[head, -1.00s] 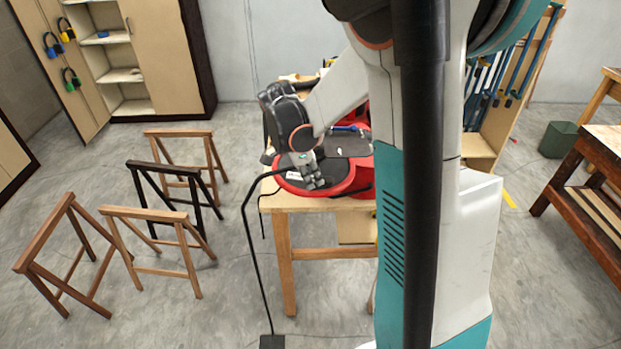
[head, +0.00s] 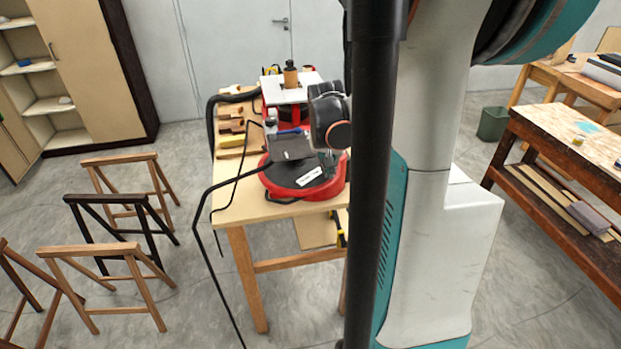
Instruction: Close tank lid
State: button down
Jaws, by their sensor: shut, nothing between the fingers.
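A round red tank with a black top (head: 300,178) sits on the wooden table (head: 240,208). A white label lies on its black top near the front. A dark flat panel (head: 293,147) shows at the back of the top; I cannot tell if it is the lid or how far it is shut. My gripper (head: 328,168) is shut and empty, pointing down at the right side of the tank. Its fingers are small and partly dark against the tank, and I cannot tell if they touch it. My wrist hides part of the tank's back right.
Behind the tank stands a red machine with a white top (head: 295,92). Wooden tools (head: 232,125) lie along the table's left side. A black cable (head: 200,225) hangs off the left edge. Wooden trestles (head: 130,195) stand left; a workbench (head: 560,150) stands right.

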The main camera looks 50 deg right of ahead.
jog(key=w+d+n+t+y+b, duration=0.1)
jog(key=w+d+n, duration=0.4)
jog(key=d, duration=0.5)
jog(key=w+d+n+t+y, duration=0.1)
jog(key=w+d+n, duration=0.5)
jog(key=d, duration=0.4)
jog(key=shift+w+d+n+y+b, duration=0.3)
jog(key=shift+w+y+b, duration=0.05)
jog(key=shift+w+y, duration=0.05)
